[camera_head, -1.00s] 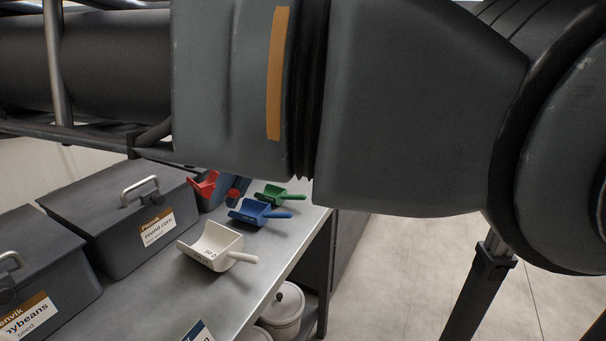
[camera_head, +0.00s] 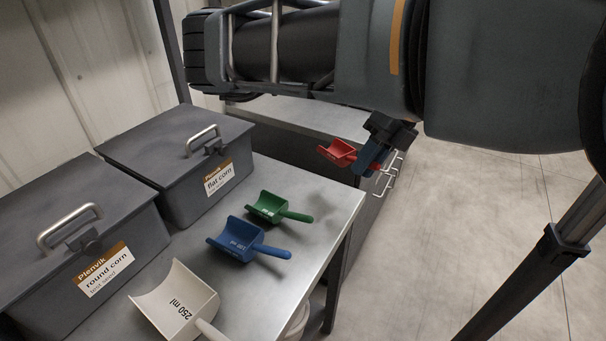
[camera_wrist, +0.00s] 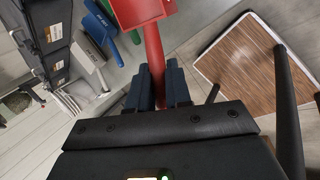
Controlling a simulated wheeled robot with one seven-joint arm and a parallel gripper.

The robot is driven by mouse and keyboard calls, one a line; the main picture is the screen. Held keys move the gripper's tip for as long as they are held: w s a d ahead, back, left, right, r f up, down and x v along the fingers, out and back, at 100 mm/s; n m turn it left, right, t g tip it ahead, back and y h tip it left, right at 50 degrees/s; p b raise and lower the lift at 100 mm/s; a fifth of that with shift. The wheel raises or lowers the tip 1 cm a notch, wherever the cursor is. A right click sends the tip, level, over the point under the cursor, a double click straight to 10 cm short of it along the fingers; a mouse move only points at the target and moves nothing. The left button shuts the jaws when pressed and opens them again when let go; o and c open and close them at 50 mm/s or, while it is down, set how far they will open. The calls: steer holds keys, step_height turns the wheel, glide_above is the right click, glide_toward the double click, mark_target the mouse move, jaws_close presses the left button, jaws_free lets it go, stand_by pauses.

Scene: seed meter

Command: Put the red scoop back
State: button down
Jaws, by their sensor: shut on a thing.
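The red scoop (camera_head: 340,152) is held in the air by my gripper (camera_head: 374,168), beyond the far end of the steel bench. In the wrist view my gripper (camera_wrist: 158,90) is shut on the scoop's handle, and the red scoop (camera_wrist: 145,12) points away from the fingers. Its bowl runs out of the top of that view. The green scoop (camera_head: 271,208), the blue scoop (camera_head: 240,240) and the white scoop (camera_head: 176,303), marked 250 ml, lie in a row on the bench (camera_head: 318,222). The bench shows bare metal beyond the green scoop.
A bin labelled flat corn (camera_head: 178,170) and one labelled round corn (camera_head: 75,235) stand along the bench's left side. A dark cabinet with metal handles (camera_head: 300,150) stands beyond the bench. A wood-topped table or stool (camera_wrist: 240,60) shows in the wrist view.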

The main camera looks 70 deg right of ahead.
steer(key=shift+w+d+f, duration=0.1)
steer(key=shift+d+f, duration=0.1)
steer(key=shift+f, duration=0.05)
steer(key=w+f, duration=0.2)
steer(key=w, duration=0.1)
steer(key=w+f, duration=0.2)
steer(key=w, duration=0.2)
steer(key=w+f+p, duration=0.1)
steer(key=w+f, duration=0.1)
steer(key=w, duration=0.1)
steer(key=shift+w+a+f, duration=0.25)
steer(key=shift+w+a, duration=0.15)
steer(key=shift+w+f, duration=0.1)
steer(key=shift+f, duration=0.05)
steer(key=shift+f+p, duration=0.3)
steer(key=shift+f, duration=1.65)
steer(key=shift+f, duration=0.1)
